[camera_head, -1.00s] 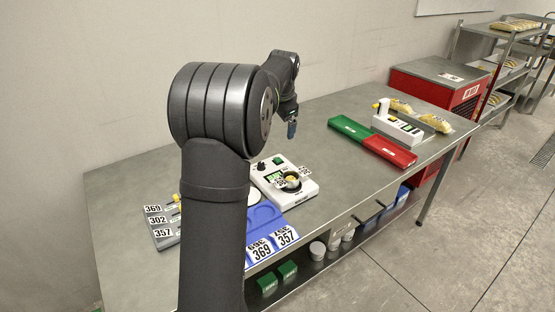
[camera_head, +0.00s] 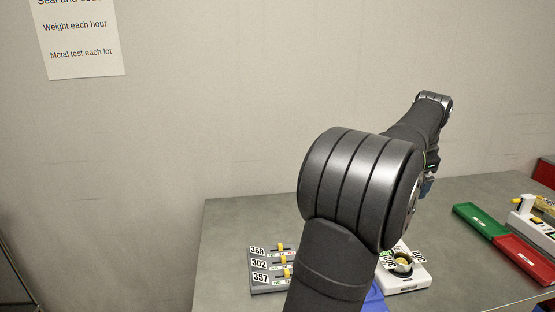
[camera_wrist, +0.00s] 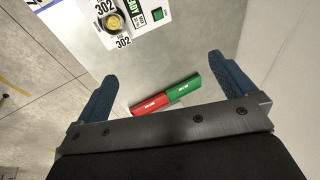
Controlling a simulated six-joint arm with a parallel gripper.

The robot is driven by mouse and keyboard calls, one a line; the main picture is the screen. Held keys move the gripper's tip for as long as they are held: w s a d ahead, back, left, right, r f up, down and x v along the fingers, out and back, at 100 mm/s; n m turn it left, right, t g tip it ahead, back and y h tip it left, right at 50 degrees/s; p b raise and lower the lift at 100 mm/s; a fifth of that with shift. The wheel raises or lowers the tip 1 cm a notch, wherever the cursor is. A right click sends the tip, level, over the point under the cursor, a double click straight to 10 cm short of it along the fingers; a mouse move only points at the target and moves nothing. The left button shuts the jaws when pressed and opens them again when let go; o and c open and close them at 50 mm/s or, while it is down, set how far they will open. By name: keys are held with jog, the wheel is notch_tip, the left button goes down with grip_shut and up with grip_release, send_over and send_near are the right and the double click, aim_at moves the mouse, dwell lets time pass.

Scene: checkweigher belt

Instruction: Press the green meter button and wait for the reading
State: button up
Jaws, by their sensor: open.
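The white meter (camera_head: 408,277) stands on the grey table, partly hidden behind my arm in the head view. In the wrist view the meter (camera_wrist: 148,40) is at the top, cut by the edge. A round cup (camera_wrist: 115,22) with yellow contents sits on it between tags reading 302. Its green display (camera_wrist: 136,8) reads READY. The green button (camera_wrist: 158,14) is beside the display. In the head view the button is hidden. My gripper (camera_wrist: 162,68) is open and empty, its blue fingers apart from the meter. In the head view its tip (camera_head: 427,187) is above and behind the meter.
A grey rack (camera_head: 268,284) with tags 369, 302 and 357 is at the left. A blue tray (camera_head: 374,300) is partly behind my arm. Green (camera_head: 478,219) and red (camera_head: 524,257) trays lie at the right, near another white device (camera_head: 535,228). Table between is clear.

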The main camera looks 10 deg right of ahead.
grip_shut()
dwell(1.5)
